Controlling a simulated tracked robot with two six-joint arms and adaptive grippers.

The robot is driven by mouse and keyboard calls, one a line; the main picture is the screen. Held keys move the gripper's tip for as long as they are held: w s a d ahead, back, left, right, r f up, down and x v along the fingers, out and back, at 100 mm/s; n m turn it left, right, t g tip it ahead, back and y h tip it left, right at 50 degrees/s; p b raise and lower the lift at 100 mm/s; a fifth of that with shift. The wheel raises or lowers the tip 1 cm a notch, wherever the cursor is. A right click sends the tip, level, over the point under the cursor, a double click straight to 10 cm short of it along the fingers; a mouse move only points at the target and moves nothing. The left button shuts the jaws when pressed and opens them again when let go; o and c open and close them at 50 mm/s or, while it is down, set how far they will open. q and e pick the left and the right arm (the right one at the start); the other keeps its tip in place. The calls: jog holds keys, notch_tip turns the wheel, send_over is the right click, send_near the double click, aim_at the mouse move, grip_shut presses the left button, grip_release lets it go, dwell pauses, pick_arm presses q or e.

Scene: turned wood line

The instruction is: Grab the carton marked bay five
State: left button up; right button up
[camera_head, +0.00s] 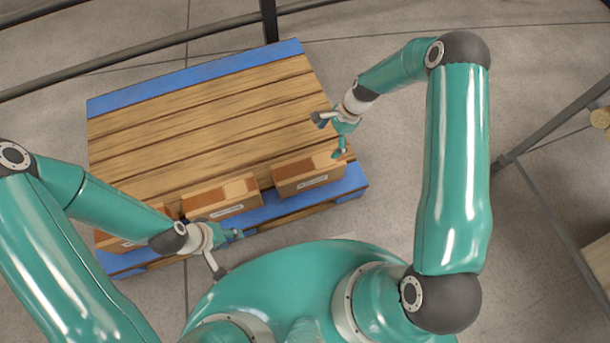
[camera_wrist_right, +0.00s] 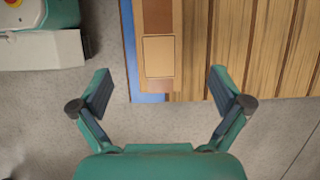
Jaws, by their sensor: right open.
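Three brown cartons stand along the near edge of a wooden pallet: a right one (camera_head: 305,178), a middle one (camera_head: 220,198) and a left one (camera_head: 112,242) partly hidden behind my left arm. Each of the right and middle ones has a white label on its near side; the print is too small to read. My right gripper (camera_head: 329,137) is open and empty near the right carton's right end. In the right wrist view its spread fingers (camera_wrist_right: 162,90) flank the end of one carton (camera_wrist_right: 158,55), without visible grip. My left gripper (camera_head: 228,254) is open and empty, in front of the middle carton.
The pallet (camera_head: 200,125) has blue end boards and its far part is bare. Dark rails (camera_head: 150,47) run behind it, and a dark post (camera_head: 268,20) stands at its far edge. Another rail (camera_head: 550,130) is at the right. Grey floor lies around.

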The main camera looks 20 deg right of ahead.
aim_at(310, 164)
jog(key=b+x, duration=0.2)
jog(key=x, duration=0.7)
jog(key=shift+a+f, duration=0.1)
jog(key=shift+f, duration=0.1)
jog(key=b+x, duration=0.2)
jog(key=x, duration=0.3)
jog(key=shift+s+a, duration=0.15)
jog(key=shift+a, duration=0.05)
jog(key=shift+r, duration=0.1)
jog(key=c, duration=1.6)
jog(key=shift+c, duration=0.2)
